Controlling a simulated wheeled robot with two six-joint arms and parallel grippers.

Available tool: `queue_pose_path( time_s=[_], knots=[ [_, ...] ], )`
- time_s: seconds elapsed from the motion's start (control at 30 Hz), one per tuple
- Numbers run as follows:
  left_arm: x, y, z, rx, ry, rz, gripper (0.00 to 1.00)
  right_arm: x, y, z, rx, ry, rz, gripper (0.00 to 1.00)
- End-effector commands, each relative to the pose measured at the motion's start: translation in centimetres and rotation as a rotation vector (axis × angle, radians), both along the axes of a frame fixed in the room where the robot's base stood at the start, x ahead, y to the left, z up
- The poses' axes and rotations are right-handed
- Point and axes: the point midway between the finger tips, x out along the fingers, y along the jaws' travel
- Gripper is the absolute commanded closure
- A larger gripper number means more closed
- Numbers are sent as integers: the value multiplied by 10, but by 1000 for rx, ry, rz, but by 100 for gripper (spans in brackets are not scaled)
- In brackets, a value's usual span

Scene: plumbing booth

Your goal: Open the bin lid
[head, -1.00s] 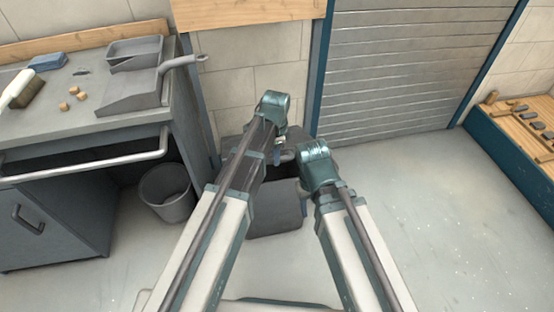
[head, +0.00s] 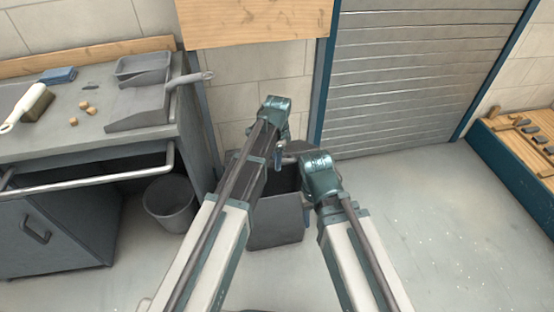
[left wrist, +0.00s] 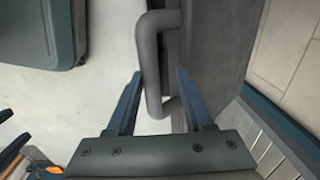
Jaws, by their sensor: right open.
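The dark grey bin (head: 275,228) stands on the floor against the wall, partly behind my arms. A dark area shows at its top, and my arms hide most of the lid, so I cannot tell how far it is open. The left wrist view shows a grey bar handle (left wrist: 150,62) on a dark grey panel (left wrist: 215,55). My left gripper (left wrist: 157,76) is open, with one blue finger on each side of the handle and a visible gap. In the head view, my right gripper (head: 321,178) is just right of the bin; its fingers are hidden behind its wrist.
A grey workbench (head: 85,150) with a front rail stands at left, holding a dustpan (head: 140,108), a brush (head: 27,105) and small blocks. A round bucket (head: 170,204) is on the floor left of the bin. A roller shutter (head: 410,80) is behind; floor at right is clear.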

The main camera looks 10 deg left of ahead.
Motion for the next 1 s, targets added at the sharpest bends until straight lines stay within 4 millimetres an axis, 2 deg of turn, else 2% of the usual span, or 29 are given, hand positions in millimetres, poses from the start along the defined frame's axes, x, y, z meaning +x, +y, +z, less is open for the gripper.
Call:
queue_pose_path(
  time_s=[0.27, 0.47, 0.67, 1.0],
  knots=[
    [0, -1, 2, -1, -3, -1, 43, 0, 0, 2, 0, 0, 0, 50],
    [-2, -1, 15, -1, -2, -2, 43, 0, 0, 15, 0, 0, 0, 50],
    [-4, -2, 39, -1, -2, -2, 43, 0, 0, 39, 0, 0, 0, 50],
    [-6, -2, 93, 0, -2, 0, 43, 0, 0, 93, 0, 0, 0, 50]
  ],
)
